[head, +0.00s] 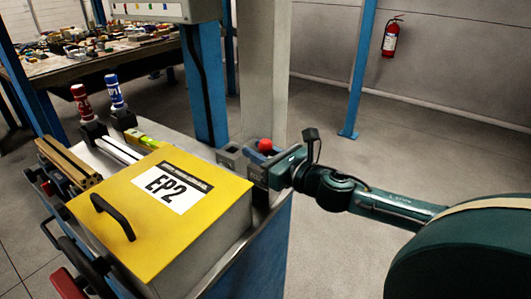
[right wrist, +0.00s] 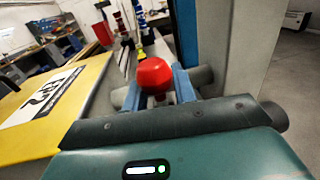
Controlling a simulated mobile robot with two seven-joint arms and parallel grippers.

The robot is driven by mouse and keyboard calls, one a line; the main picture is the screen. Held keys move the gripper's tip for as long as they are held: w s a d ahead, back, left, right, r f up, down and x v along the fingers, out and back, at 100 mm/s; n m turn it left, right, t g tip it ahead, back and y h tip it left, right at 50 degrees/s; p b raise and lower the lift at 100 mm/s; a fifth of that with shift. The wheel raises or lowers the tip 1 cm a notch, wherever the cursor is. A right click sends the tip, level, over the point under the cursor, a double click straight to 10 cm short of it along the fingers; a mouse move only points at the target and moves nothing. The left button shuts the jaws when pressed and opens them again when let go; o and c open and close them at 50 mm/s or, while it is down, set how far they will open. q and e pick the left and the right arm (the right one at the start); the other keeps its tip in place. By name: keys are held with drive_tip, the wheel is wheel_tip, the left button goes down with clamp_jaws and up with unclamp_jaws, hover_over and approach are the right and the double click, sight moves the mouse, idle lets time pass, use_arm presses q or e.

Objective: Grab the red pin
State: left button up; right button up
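The red pin (head: 265,145) shows as a round red head at the right edge of the bench, beside the yellow box. In the right wrist view the red pin (right wrist: 153,74) is centred in front of the palm, with a short stem partly visible beneath its head. My right gripper (head: 256,163) is at the pin. In the right wrist view its blue fingers (right wrist: 157,88) stand apart, one on each side of the pin, and look open around it. Whether a finger touches the pin cannot be told. My left gripper is not in view.
A yellow box (head: 140,235) marked EP2 with a black handle fills the near bench. A red bottle-like item (head: 82,104) and a blue one (head: 115,93) stand behind it. A blue post (head: 204,85) and a pale column (head: 263,70) rise behind the pin. Open floor lies right.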

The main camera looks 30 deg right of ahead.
clamp_jaws()
